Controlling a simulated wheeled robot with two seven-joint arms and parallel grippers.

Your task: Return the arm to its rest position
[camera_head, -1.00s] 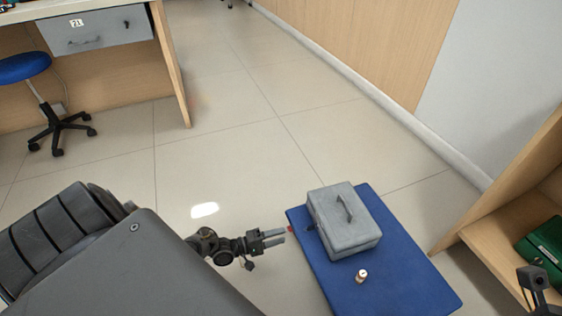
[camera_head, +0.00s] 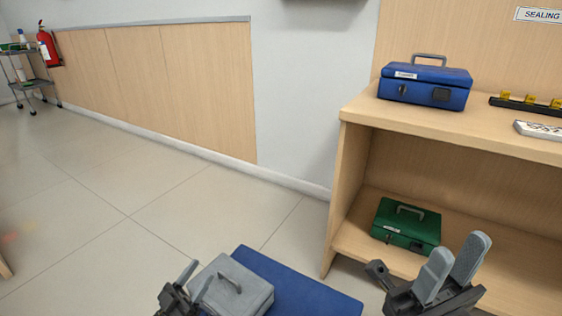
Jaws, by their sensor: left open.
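My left gripper (camera_head: 196,280) is at the bottom of the head view, its fingers apart and seemingly empty. It overlaps the left side of the grey box (camera_head: 240,284) in the picture; I cannot tell whether they touch. My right gripper (camera_head: 460,264) is at the lower right, fingers pointing up with a gap between them and nothing visible in it. It stands in front of the shelf unit. Most of both arms is out of the frame.
The grey box with a handle sits on a blue mat (camera_head: 310,294). A wooden shelf unit (camera_head: 345,190) at the right carries a blue cash box (camera_head: 425,86) on top and a green box (camera_head: 405,224) below. A fire extinguisher (camera_head: 48,47) and trolley (camera_head: 28,72) stand far left. Floor there is clear.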

